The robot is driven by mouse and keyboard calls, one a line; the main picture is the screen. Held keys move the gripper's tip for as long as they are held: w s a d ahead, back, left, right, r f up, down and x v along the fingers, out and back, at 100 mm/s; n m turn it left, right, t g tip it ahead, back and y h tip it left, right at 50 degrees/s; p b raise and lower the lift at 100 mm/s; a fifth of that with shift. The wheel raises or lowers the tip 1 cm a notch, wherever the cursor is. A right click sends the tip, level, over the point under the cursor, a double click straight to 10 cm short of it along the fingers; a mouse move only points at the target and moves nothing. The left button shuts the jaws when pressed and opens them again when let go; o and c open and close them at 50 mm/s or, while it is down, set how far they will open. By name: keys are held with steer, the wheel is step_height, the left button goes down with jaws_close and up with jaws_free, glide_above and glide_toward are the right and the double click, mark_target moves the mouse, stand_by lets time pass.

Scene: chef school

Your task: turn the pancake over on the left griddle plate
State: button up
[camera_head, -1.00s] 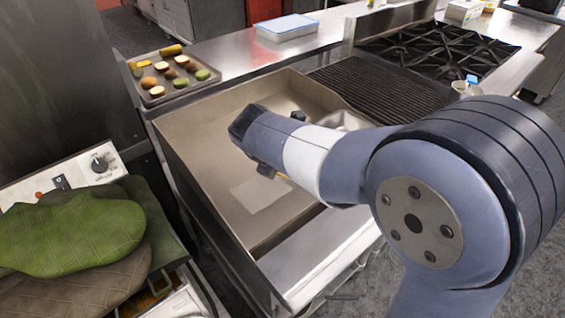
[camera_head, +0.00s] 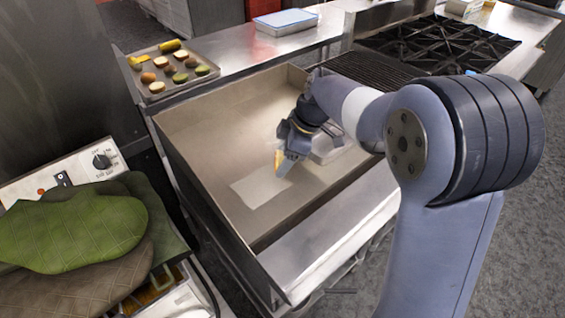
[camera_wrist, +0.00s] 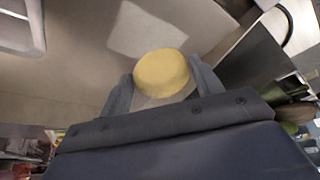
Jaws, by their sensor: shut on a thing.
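The pancake (camera_wrist: 162,73) is a round yellow disc between my two finger pads in the wrist view. My gripper (camera_head: 284,160) points downward over the griddle plate (camera_head: 200,125) and is shut on the pancake. The pancake looks tilted on edge in the head view. I cannot tell whether it touches the plate. The plate is a flat tan metal surface with raised walls, and it also shows in the wrist view (camera_wrist: 75,75).
A pale rectangular patch (camera_head: 262,188) lies on the plate close to my gripper. A shiny metal pan or tray (camera_head: 328,150) sits behind my gripper.

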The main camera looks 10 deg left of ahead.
steer(key=m+t+y+b, duration=0.2)
steer(key=b, duration=0.4)
steer(key=f+m+t+y+b, duration=0.1)
steer(key=m+t+y+b, duration=0.1)
steer(key=b, duration=0.4)
steer(key=shift+s+a+f+m, duration=0.1)
steer(key=shift+f+m, duration=0.1)
steer(key=shift+m, duration=0.5)
steer(key=m+t+b, duration=0.1)
steer(key=b, duration=0.3)
steer(key=m+t+b, duration=0.2)
steer(key=b, duration=0.2)
steer(key=m+t+y+b, duration=0.1)
steer(key=b, duration=0.3)
steer(key=shift+s+a+f+t, duration=0.2)
steer(key=shift+s+f+t, duration=0.1)
steer(key=shift+t, duration=0.1)
step_height(320, 180, down, 8)
steer(key=b, duration=0.8)
steer(key=shift+w+r+b, duration=0.15)
steer(key=shift+r+b, duration=0.05)
steer(key=shift+b, duration=0.15)
steer(key=o, duration=1.1)
steer(key=shift+d, duration=0.1)
